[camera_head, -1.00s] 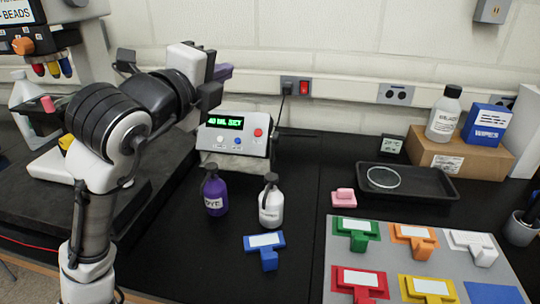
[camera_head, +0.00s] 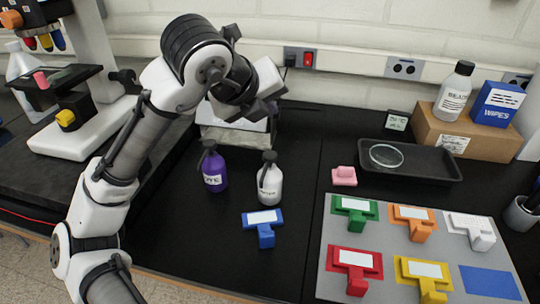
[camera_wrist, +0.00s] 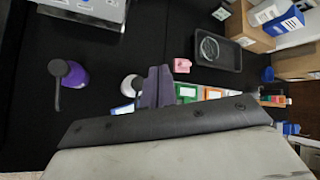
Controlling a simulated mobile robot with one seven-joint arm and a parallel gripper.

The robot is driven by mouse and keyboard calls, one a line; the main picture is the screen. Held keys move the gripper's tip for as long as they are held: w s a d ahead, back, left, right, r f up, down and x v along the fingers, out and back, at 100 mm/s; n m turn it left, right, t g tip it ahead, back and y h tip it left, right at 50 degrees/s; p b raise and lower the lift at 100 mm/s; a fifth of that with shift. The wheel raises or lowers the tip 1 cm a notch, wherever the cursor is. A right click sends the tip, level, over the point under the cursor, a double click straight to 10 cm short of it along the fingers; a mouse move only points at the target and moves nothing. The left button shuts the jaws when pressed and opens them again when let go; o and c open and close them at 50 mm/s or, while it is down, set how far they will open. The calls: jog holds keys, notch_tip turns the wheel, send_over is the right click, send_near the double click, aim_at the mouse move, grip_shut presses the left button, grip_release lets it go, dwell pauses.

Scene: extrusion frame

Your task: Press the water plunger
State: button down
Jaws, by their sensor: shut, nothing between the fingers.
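The white water bottle (camera_head: 270,188) stands upright on the black bench, with a dark plunger (camera_head: 269,157) on top. The purple dye bottle (camera_head: 214,172) stands just left of it. My gripper (camera_head: 274,104) is above and behind the two bottles, in front of the grey control box, and touches neither. In the wrist view its fingers (camera_wrist: 157,86) are together with nothing between them. There the water bottle (camera_wrist: 131,84) shows just left of the fingers, partly hidden by them, and its plunger cannot be made out. The dye bottle (camera_wrist: 77,74) is farther left.
A blue T-shaped block (camera_head: 264,226) lies in front of the water bottle. The control box (camera_head: 235,138) is behind, its display hidden by my arm. A microscope (camera_head: 80,135) stands left. A grey mat (camera_head: 329,248) with coloured blocks and a black tray (camera_head: 430,171) are right.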

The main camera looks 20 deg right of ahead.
aim_at(273, 155)
notch_tip(273, 155, down, 8)
jog(key=b, duration=0.6)
dwell(1.7)
jog(key=shift+f, duration=0.4)
jog(key=shift+f+b, duration=0.4)
jog(key=shift+b, duration=0.1)
dwell(0.3)
jog(key=shift+s+d+f+b, duration=0.1)
jog(key=shift+s+f+b, duration=0.25)
jog(key=shift+f+b, duration=0.3)
dwell(1.0)
jog(key=shift+r, duration=0.15)
jog(key=shift+w+r+p, duration=0.3)
jog(key=shift+r+p, duration=0.45)
jog(key=shift+p, duration=0.1)
jog(key=shift+w+d+r, duration=0.15)
jog(key=shift+r, duration=0.05)
jog(key=shift+r+p, duration=0.15)
jog(key=shift+p, duration=0.15)
